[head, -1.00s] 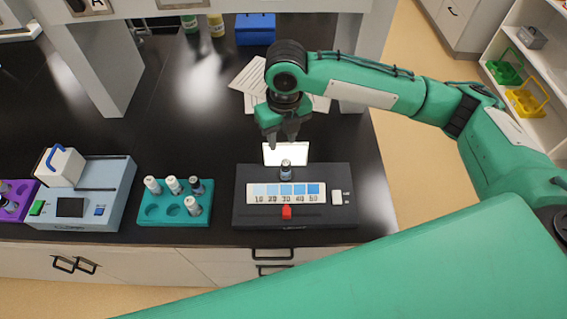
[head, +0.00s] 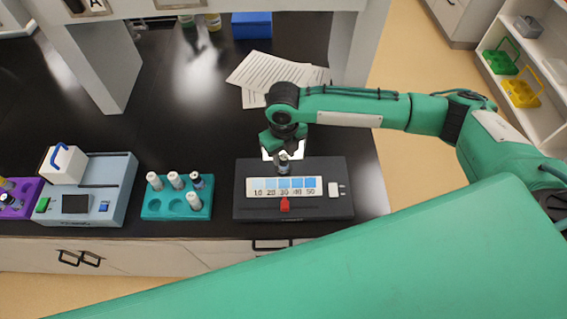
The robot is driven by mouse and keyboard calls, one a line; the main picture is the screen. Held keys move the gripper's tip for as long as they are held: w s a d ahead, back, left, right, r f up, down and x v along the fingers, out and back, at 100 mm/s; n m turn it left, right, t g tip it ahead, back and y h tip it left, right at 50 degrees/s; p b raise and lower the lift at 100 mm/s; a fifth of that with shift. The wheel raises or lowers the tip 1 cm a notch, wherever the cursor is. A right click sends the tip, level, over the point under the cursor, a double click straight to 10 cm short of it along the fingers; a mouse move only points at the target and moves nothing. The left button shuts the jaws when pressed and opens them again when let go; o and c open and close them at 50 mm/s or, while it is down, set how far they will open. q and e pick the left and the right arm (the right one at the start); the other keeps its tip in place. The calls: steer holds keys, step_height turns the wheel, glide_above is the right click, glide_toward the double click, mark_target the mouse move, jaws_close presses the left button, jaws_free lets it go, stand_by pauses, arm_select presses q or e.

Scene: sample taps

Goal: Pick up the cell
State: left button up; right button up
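The cell (head: 284,169) is a small grey-dark vial standing upright at the back of the black comparator block (head: 342,174), in front of its white lit panel (head: 270,154). My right gripper (head: 284,157) points down right over the cell, its fingers at the cell's top. The fingers overlap the cell and the panel, so I cannot tell whether they are closed on it. The comparator has a strip of blue shades marked 10 to 50 (head: 284,187) and a red slider (head: 284,205) near the middle. My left gripper is not in view.
A teal rack (head: 177,212) with several capped vials stands left of the comparator. Farther left are a grey-blue instrument (head: 115,178) and a purple rack (head: 24,195). Papers (head: 262,72) and a blue box (head: 252,25) lie behind. The dark bench between is clear.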

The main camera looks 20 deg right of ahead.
mark_target(284, 165)
steer(key=shift+f, duration=1.3)
steer(key=c, duration=0.6)
steer(key=shift+r, duration=0.1)
